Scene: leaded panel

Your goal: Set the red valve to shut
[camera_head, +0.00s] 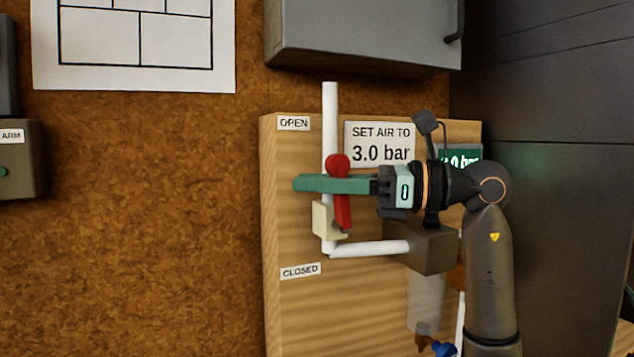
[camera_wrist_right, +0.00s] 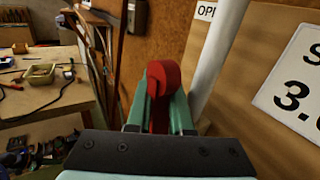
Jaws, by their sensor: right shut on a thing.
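The red valve handle (camera_head: 342,207) stands nearly upright in front of the white pipe (camera_head: 330,110), its round knob at the top. Its lower end sits at a cream valve body (camera_head: 324,221). My right gripper (camera_head: 322,184) reaches in from the right with its green fingers shut on the handle just below the knob. In the right wrist view the red knob (camera_wrist_right: 163,75) shows between the fingers. The OPEN label (camera_head: 294,123) is above and the CLOSED label (camera_head: 300,271) is below on the wooden board (camera_head: 285,220). My left gripper is not in view.
A sign reading "SET AIR TO 3.0 bar" (camera_head: 379,145) and a partly hidden green display (camera_head: 463,155) are behind my right arm. A grey box (camera_head: 433,250) joins the lower pipe (camera_head: 370,248). A grey cabinet (camera_head: 365,35) hangs above. The board left of the valve is clear.

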